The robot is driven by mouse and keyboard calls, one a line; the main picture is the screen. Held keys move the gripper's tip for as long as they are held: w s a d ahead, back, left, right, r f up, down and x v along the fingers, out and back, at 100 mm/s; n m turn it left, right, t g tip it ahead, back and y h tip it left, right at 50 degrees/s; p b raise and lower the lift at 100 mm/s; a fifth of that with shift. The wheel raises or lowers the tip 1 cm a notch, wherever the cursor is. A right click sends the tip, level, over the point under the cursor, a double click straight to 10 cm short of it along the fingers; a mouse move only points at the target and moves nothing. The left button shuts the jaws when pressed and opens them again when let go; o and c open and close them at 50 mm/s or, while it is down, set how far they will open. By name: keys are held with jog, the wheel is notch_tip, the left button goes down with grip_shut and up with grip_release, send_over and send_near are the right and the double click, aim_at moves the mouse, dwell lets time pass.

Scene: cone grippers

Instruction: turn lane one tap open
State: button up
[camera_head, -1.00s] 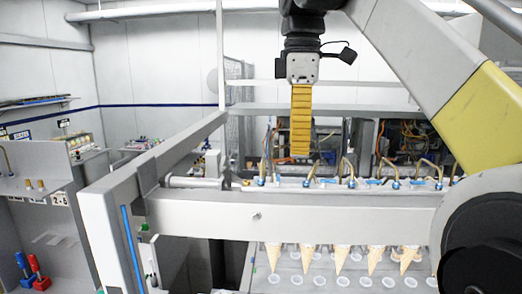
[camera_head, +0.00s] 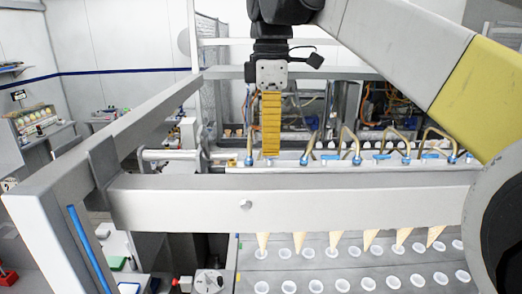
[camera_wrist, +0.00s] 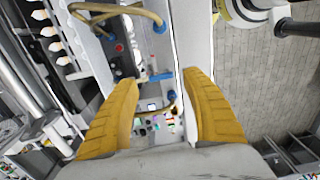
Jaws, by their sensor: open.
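A row of bent brass pipes with blue fittings, the taps, stands along the top of the white rail. The leftmost tap (camera_head: 249,145) is just left of my gripper (camera_head: 271,153), whose yellow fingers point down to the rail top. In the wrist view my gripper (camera_wrist: 160,78) is open, with its two fingers apart. A small blue lever (camera_wrist: 160,76) shows between the fingertips, with a blue-based pipe (camera_wrist: 172,98) nearer the palm. I cannot tell whether the fingers touch the lever. The lane numbers are not readable.
Below the rail (camera_head: 300,203) hang several cones (camera_head: 299,243) over a grey tray with rows of white cups (camera_head: 289,286). A grey frame post (camera_head: 48,225) stands at the left. Shelves and cabling are behind. In the wrist view, tiled floor (camera_wrist: 260,70) is open at the right.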

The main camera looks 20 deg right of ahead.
jog(key=shift+f, duration=0.55)
jog(key=shift+s+f, duration=0.25)
jog(key=shift+f, duration=0.05)
jog(key=shift+w, duration=0.15)
jog(key=c, duration=1.2)
